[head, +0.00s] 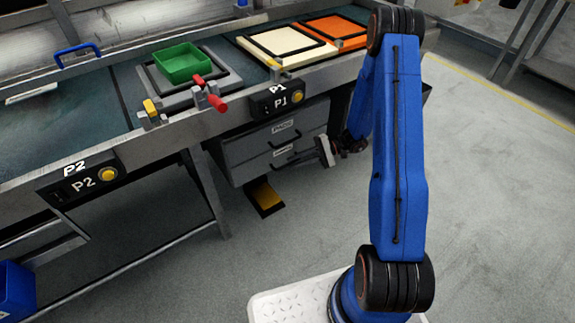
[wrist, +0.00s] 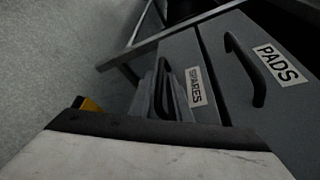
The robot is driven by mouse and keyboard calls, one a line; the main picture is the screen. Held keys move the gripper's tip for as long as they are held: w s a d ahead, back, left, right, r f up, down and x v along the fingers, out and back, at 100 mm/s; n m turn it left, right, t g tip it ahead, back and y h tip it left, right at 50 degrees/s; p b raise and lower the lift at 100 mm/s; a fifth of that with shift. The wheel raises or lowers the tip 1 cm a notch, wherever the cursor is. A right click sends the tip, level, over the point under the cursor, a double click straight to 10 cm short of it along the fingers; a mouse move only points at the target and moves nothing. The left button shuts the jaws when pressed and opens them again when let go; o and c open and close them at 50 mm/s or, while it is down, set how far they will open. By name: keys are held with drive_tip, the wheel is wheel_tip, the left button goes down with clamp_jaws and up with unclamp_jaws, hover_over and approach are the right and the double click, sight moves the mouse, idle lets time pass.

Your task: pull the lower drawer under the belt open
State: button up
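The lower drawer (head: 257,170) is in the grey cabinet under the belt, left of my gripper in the head view. It looks closed. In the wrist view its grey front (wrist: 183,52) carries a SPARES label, and its dark handle (wrist: 161,86) stands just beyond my gripper. A pale gripper part with a dark edge fills the bottom of the wrist view.
The upper drawer, labelled PADS (wrist: 282,64), is closed above it. A yellow and black pedal (head: 266,197) lies on the floor below the cabinet. The belt frame and P1 button box (head: 276,101) overhang the drawers. Floor right of my arm is clear.

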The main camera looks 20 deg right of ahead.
sight(291, 163)
drive_tip(key=shift+x, duration=1.9)
clamp_jaws()
